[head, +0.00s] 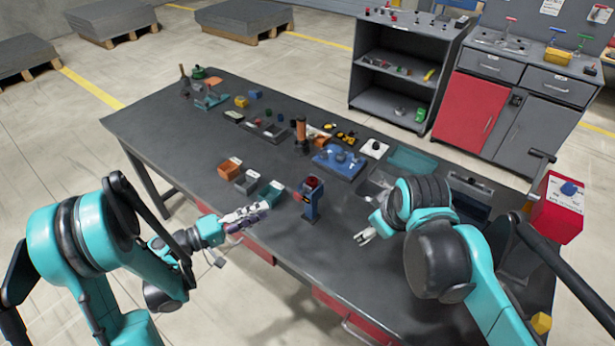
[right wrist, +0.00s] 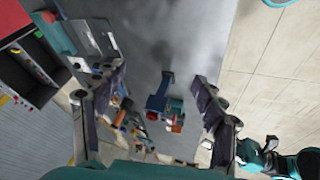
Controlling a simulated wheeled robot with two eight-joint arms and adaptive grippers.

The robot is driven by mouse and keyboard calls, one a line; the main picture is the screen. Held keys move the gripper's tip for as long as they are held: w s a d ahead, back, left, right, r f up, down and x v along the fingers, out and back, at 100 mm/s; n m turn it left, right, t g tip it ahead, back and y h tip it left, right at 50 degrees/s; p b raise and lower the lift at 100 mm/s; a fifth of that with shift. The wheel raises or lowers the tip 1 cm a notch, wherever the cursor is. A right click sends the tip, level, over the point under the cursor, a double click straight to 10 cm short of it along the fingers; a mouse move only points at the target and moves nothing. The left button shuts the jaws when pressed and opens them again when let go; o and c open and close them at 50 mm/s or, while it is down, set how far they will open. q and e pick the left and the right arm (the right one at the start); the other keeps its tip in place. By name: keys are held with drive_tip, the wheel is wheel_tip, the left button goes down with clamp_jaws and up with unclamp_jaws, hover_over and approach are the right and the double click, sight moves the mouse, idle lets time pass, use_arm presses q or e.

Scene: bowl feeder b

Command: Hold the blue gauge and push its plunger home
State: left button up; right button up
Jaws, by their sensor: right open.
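The blue gauge (head: 310,204) stands upright near the front edge of the dark table, with a dark red part at its top. In the right wrist view a blue upright thing (right wrist: 160,98), likely the gauge, shows between the spread fingers but farther off. My left gripper (head: 264,206) is to the left of the gauge, pointing at it and apart from it. I cannot tell whether its fingers are parted. My right gripper (head: 362,237) is open and empty, to the right of the gauge and not touching it; its fingers also show in the right wrist view (right wrist: 156,85).
Orange, grey and teal bins (head: 247,181) stand just behind the left gripper. A blue plate with knobs (head: 340,162) and an orange-brown cylinder (head: 301,131) stand behind the gauge. A red box (head: 557,208) is at the right end.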

sight(312, 180)
drive_tip(key=w+a+f+n+g, duration=0.1)
drive_tip(key=w+a+n, duration=0.3)
drive_tip(key=w+n, duration=0.2)
drive_tip(key=w+a+f+n+g, duration=0.2)
drive_tip(key=w+a+n, duration=0.3)
drive_tip(key=w+n, duration=0.2)
drive_tip(key=w+a+f+n+g, duration=0.1)
drive_tip(key=w+a+n+g, duration=0.1)
drive_tip(key=w+a+n, duration=0.3)
drive_tip(key=shift+w+f+n, duration=0.25)
drive_tip(key=shift+w+n, duration=0.75)
drive_tip(key=shift+w, duration=0.25)
drive_tip(key=shift+w+a+f+n, duration=0.2)
drive_tip(key=shift+f+n, duration=0.05)
drive_tip(key=shift+n, duration=0.05)
drive_tip(key=shift+a+f, duration=0.1)
drive_tip(key=shift+f, duration=0.55)
wheel_tip(312, 180, down, 7)
drive_tip(key=shift+r, duration=0.15)
clamp_jaws()
